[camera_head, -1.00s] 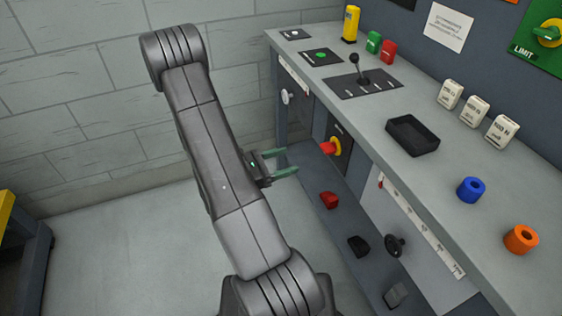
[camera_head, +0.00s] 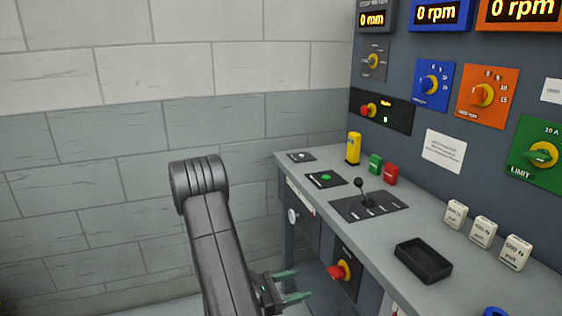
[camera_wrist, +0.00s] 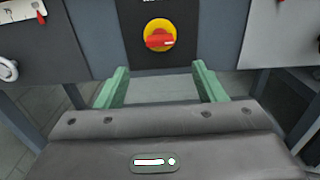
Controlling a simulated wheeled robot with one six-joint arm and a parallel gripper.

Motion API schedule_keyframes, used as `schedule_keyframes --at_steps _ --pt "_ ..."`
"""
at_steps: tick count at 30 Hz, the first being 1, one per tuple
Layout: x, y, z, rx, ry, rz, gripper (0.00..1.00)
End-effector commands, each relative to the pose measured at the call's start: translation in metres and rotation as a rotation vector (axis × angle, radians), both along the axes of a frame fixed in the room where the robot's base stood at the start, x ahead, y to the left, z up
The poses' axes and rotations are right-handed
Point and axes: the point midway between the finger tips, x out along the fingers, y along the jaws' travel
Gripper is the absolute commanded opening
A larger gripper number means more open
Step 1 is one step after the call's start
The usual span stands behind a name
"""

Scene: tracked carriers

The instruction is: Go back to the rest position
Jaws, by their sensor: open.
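My gripper (camera_head: 290,286) shows in the head view at the lower middle, left of the bench front and below the level of its top. Its two green fingers are apart with nothing between them. In the wrist view my gripper (camera_wrist: 160,90) is also open and empty. Beyond its fingers is a red switch handle on a yellow disc (camera_wrist: 160,35), on the bench's front panel. The same red handle (camera_head: 339,271) shows in the head view, right of the fingers and apart from them.
The grey bench top (camera_head: 345,235) carries a lever (camera_head: 361,190), a black tray (camera_head: 423,261), a yellow block (camera_head: 353,148) and white blocks (camera_head: 483,232). A knob panel rises behind it. A block wall (camera_head: 90,180) stands at the left and back.

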Motion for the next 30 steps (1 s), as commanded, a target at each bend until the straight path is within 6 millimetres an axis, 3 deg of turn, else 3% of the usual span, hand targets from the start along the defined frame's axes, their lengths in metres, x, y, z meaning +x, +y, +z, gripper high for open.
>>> schedule_keyframes --at_steps 21,30 --pt "0.029 -0.083 0.000 0.000 -0.001 -0.004 0.64" --pt "0.038 -0.105 0.000 0.000 0.000 -0.001 0.64"
